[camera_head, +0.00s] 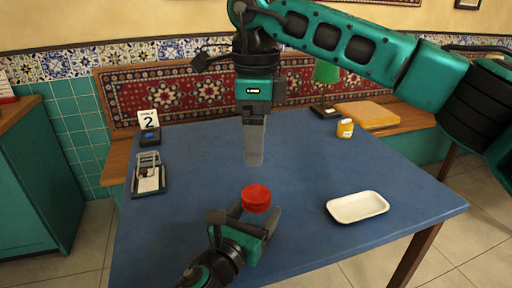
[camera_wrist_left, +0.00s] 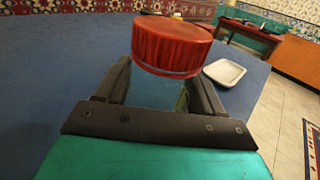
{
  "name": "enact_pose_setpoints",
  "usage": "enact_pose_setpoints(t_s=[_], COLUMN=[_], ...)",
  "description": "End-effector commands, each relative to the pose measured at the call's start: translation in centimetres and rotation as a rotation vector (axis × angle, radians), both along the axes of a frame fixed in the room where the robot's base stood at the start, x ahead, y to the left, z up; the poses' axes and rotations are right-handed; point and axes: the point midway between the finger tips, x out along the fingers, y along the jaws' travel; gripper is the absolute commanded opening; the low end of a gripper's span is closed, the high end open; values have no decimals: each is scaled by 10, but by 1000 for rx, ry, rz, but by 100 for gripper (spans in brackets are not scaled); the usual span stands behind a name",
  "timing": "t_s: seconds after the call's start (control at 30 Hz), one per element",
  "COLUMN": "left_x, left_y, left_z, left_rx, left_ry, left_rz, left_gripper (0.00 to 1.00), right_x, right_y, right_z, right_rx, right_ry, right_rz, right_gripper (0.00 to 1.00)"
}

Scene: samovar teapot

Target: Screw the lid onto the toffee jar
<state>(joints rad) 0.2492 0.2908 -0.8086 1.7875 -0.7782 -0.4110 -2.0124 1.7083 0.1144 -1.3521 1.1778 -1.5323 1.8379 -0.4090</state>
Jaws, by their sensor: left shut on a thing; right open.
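A red round lid (camera_head: 256,197) shows at the front middle of the blue table, at my left gripper (camera_head: 257,221). In the left wrist view the lid (camera_wrist_left: 171,46) stands above and beyond the two fingers, its grey lower edge showing. My left gripper (camera_wrist_left: 158,95) is shut on what looks like the clear toffee jar (camera_wrist_left: 150,88) below the lid; its body is see-through and hard to make out. I cannot tell how far the lid is seated. My right gripper (camera_head: 254,160) points down above and behind the lid, apart from it, open and empty.
A white dish (camera_head: 357,207) lies at the right. A small yellow jar (camera_head: 345,128) and a yellowish board (camera_head: 368,115) are at the back right. The table (camera_head: 200,160) is clear between.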

Motion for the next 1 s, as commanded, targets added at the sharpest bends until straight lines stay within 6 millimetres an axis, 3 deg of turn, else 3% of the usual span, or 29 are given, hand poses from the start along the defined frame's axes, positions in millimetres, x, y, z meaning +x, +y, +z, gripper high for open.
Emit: enact_pose_setpoints(t_s=[0.23, 0.27, 0.3, 0.57, 0.83, 1.0], left_x=[0, 0, 0, 0, -2, -19], left_y=[0, 0, 0, 0, 1, 10], left_z=[-1, -1, -1, 0, 0, 0], left_rx=[0, 0, 0, 0, 0, 2], left_ry=[1, 1, 1, 1, 1, 4], left_rz=[0, 0, 0, 0, 0, 0], left_gripper=[0, 70, 74, 98, 98, 98], right_x=[0, 0, 0, 0, 0, 0], right_y=[0, 0, 0, 0, 0, 0], right_z=[0, 0, 0, 0, 1, 4], right_rx=[0, 0, 0, 0, 0, 0], right_ry=[0, 0, 0, 0, 0, 0], right_rz=[0, 0, 0, 0, 0, -1], right_gripper=[89, 89, 89, 89, 89, 89])
